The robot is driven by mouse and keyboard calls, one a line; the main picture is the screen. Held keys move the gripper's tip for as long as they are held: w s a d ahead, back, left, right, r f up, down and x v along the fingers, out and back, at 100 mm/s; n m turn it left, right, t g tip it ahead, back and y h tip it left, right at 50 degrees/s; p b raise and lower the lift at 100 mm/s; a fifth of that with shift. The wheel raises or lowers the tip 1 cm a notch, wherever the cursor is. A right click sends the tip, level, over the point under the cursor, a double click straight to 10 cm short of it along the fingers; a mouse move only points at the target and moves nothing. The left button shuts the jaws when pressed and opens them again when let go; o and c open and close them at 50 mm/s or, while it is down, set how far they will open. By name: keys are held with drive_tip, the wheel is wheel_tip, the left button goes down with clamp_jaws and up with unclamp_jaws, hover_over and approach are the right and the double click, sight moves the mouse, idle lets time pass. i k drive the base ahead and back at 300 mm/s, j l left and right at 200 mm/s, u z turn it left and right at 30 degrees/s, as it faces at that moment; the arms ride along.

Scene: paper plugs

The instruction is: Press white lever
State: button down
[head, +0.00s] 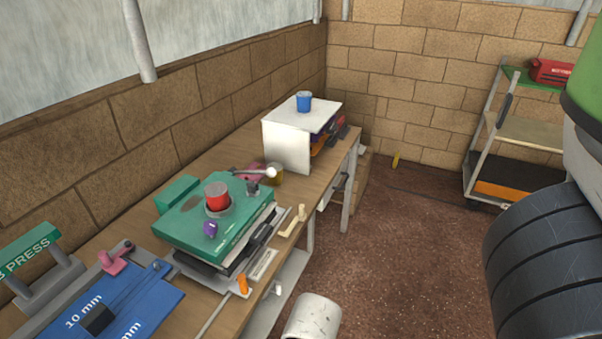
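A cream angled handle (292,224) sits at the machine's right front side, near the bench edge. A red round part (216,194) and a purple knob (210,229) are on top of the machine. My gripper is not in view, so its state and its distance from the lever are hidden.
A white box-like stand (286,148) carries a blue cup (304,101) at the bench's far end. A blue board marked "10 mm" (135,311) lies at the near left. A shelf cart (530,131) stands at the back right. The reddish-brown floor (400,245) is mostly open.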

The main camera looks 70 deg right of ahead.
sight(271, 172)
drive_tip(key=j+z, duration=0.1)
drive_tip(key=z, duration=1.3)
drive_tip(key=k+l, duration=0.05)
drive_tip(key=l, duration=0.05)
